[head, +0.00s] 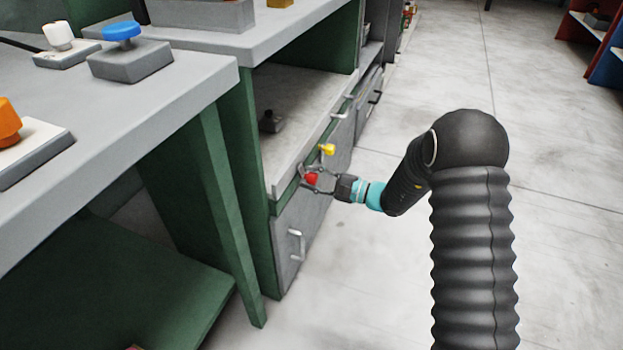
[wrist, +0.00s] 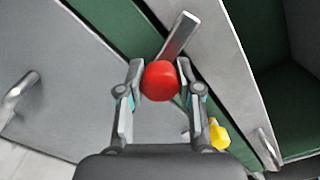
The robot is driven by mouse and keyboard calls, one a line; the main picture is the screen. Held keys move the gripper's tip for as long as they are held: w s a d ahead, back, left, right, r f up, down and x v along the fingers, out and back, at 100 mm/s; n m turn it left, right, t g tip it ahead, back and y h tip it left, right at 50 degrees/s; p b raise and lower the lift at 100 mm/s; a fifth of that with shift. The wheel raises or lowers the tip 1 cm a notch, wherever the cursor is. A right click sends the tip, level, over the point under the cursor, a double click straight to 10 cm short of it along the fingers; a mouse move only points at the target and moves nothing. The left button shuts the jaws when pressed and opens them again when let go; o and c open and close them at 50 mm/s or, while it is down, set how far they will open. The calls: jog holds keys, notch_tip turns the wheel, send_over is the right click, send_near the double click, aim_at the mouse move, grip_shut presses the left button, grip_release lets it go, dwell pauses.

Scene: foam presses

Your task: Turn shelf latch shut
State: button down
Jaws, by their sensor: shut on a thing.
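The latch has a red knob (wrist: 161,81) and a grey metal bar (wrist: 179,36) that slants up and to the right from it in the wrist view. The red knob also shows in the head view (head: 311,179), on the front of the green and grey cabinet. My gripper (wrist: 160,82) has its two fingers on either side of the red knob and is shut on it. In the head view my gripper (head: 315,180) reaches the cabinet front from the right. Part of the latch behind the knob is hidden.
A yellow knob (head: 327,149) sits beside the red one, also in the wrist view (wrist: 218,134). Grey doors with metal handles (head: 296,246) lie below. The open shelf (head: 300,100) is above. A grey bench (head: 190,80) stands at left; floor at right is clear.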

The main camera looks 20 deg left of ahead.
jog(key=shift+s+f+m, duration=0.1)
jog(key=shift+f+m, duration=0.05)
jog(key=shift+m, duration=1.75)
jog(key=c, duration=0.8)
grip_release()
jog(key=shift+p, duration=0.3)
jog(key=shift+o, duration=0.2)
jog(key=d, duration=1.2)
jog(key=shift+s, duration=0.4)
